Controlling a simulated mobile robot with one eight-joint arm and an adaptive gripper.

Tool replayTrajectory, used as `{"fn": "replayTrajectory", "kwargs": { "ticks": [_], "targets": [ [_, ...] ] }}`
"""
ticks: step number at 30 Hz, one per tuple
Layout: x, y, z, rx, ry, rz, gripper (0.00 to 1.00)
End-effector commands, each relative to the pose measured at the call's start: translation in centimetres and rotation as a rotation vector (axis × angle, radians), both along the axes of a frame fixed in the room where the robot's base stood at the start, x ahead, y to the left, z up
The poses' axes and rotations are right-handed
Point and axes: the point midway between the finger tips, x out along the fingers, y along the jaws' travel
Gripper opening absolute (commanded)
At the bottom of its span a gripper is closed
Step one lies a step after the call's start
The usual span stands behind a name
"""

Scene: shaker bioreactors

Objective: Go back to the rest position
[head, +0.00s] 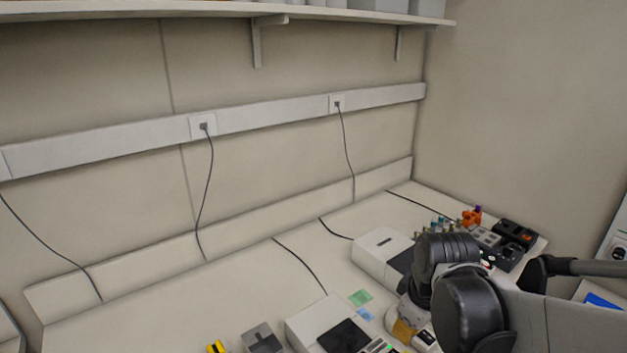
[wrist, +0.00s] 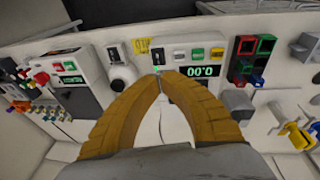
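My gripper (wrist: 158,76) shows in the wrist view with its two orange-brown fingers bent inward and their tips together, with nothing visible between them. The tips are in front of a white device front with a green-digit display (wrist: 201,71) and coloured buttons (wrist: 197,54); I cannot tell whether they touch it. In the head view my gripper (head: 404,331) is at the lower right, over the bench, partly hidden by my dark arm joints.
White shaker devices with dark platforms stand on the bench (head: 230,285), one in front (head: 312,318) and one farther back (head: 380,247). Coloured items and black racks (head: 515,232) are at the far right end. A shelf (head: 200,10) hangs above. Cables run along the wall.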

Motion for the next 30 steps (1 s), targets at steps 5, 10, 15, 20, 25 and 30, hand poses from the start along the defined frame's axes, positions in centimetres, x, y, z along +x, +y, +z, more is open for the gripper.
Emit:
{"fn": "replayTrajectory", "kwargs": {
  "ticks": [5,10,15,20,25,30],
  "targets": [
    [-3.8,0.0,-0.3,0.084,-0.147,-0.255,0.00],
    [-6.8,0.0,-1.0,0.189,-0.270,-0.471,0.00],
    [-8.5,0.0,-1.7,0.268,-0.341,-0.601,0.00],
    [-8.9,0.0,-1.7,0.297,-0.363,-0.642,0.00],
    [-8.9,0.0,-1.6,0.298,-0.364,-0.643,0.00],
    [-8.9,0.0,-1.6,0.297,-0.363,-0.642,0.00]
  ]
}}
